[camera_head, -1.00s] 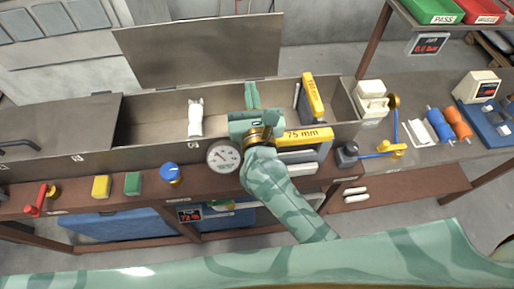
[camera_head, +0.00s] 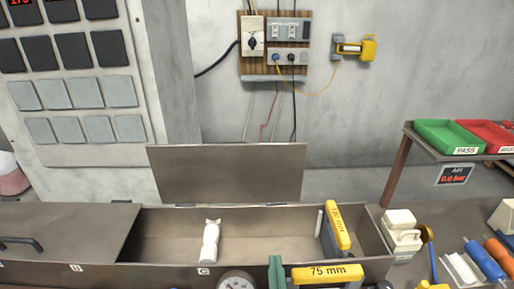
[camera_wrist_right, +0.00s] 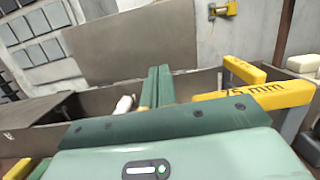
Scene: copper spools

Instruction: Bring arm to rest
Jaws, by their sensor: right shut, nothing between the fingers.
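My right gripper (camera_head: 276,272) shows at the bottom edge of the head view as a pair of green fingers, shut and empty. It is just left of the yellow 75 mm piece (camera_head: 327,274), and I see a narrow gap or none between them. In the right wrist view the fingers (camera_wrist_right: 157,87) lie side by side, pointing toward the open bin, with the 75 mm piece (camera_wrist_right: 252,100) to their right. The rest of the right arm is below the head view's frame. My left gripper is not in view.
The long metal bin (camera_head: 160,252) has its middle lid (camera_head: 226,172) raised. A white bottle-like item (camera_head: 210,241) and a yellow-topped 100 mm-type piece (camera_head: 338,226) are in it. A dial gauge (camera_head: 237,281) is left of the gripper. Green (camera_head: 448,138) and red trays sit on a shelf at right.

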